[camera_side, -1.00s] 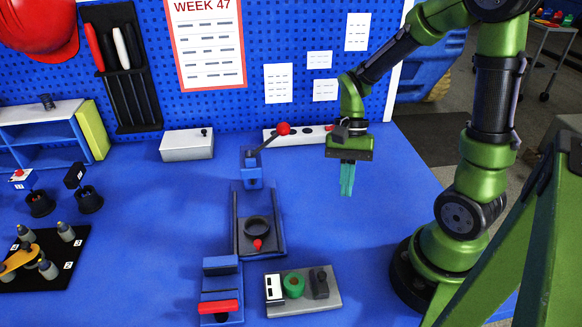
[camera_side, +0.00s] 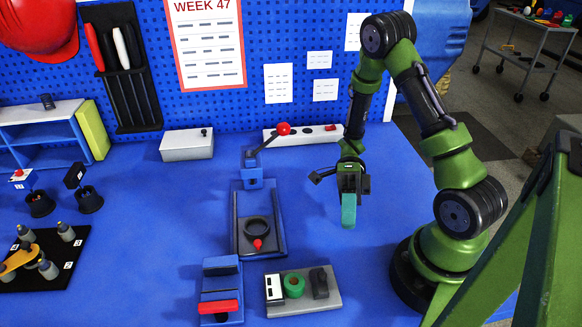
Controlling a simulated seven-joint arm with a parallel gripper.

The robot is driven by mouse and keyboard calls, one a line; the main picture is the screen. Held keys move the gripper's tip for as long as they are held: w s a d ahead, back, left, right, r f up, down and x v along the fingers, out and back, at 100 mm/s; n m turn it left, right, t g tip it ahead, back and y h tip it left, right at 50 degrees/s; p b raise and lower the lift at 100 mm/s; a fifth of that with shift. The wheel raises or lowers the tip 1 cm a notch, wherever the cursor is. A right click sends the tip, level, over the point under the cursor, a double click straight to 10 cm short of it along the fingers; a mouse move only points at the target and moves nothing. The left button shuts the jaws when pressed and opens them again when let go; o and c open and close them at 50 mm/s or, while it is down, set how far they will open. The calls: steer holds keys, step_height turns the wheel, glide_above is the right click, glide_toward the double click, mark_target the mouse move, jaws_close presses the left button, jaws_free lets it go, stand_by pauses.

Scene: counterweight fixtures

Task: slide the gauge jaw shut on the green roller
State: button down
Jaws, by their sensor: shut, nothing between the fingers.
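The gauge (camera_side: 322,300) is a grey plate at the front of the table. A white block with dark marks (camera_side: 274,288) stands at its left end. The green roller (camera_side: 294,284) stands close beside this block. The dark sliding jaw (camera_side: 319,283) stands to the right of the roller, with a small gap between them. My gripper (camera_side: 348,222) points down above the table, behind and to the right of the gauge. Its teal fingers are shut and empty, apart from the gauge.
Left of the gauge is a blue fixture with a red handle (camera_side: 218,307). Behind it is a dark tray with a ring (camera_side: 258,228), and a lever with a red ball (camera_side: 283,129). A power strip (camera_side: 300,136) lies at the back.

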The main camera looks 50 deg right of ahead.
mark_target(329, 270)
steer(key=x, duration=0.6)
steer(key=a, duration=0.2)
steer(key=a+f, duration=0.1)
steer(key=shift+w+a, duration=0.1)
steer(key=shift+w, duration=0.2)
steer(key=shift+w+a, duration=0.2)
steer(key=shift+a, duration=0.25)
steer(key=shift+w+a, duration=1.1)
steer(key=shift+a, duration=0.1)
